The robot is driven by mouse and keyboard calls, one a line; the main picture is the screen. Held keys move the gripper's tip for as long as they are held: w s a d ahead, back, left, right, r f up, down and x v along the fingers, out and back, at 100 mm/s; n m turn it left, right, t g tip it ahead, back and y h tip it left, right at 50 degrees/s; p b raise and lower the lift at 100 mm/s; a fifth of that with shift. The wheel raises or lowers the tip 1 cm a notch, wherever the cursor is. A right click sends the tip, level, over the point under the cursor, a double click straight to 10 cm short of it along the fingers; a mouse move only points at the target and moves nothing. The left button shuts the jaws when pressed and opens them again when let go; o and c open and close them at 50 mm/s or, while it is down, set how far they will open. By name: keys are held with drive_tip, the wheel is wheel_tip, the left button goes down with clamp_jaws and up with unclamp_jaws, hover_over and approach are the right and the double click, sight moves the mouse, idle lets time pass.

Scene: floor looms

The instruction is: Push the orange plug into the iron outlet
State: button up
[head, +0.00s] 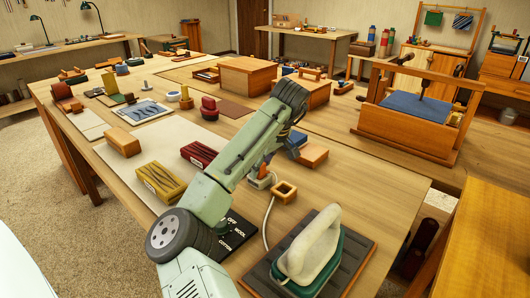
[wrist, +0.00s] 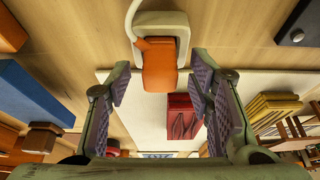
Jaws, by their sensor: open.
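The orange plug (wrist: 158,68) is a small upright block in the wrist view, between and just beyond my fingertips. It meets a pale grey-white block (wrist: 163,22), apparently the outlet, with a white cord (wrist: 132,18) at its side. I cannot tell how deep the plug sits. My gripper (wrist: 160,78) is open, one finger on each side of the plug with gaps. In the head view the plug (head: 264,171) is small and partly hidden by my arm. The cord (head: 266,222) curves towards the white-and-green iron (head: 312,250) on its dark pad.
A blue block (wrist: 30,92) lies left in the wrist view. A red box (wrist: 182,118) and yellow box (wrist: 272,110) lie beyond. The front-right table edge has bare wood.

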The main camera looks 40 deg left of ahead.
drive_tip(key=v, duration=1.1)
drive_tip(key=shift+d, duration=0.1)
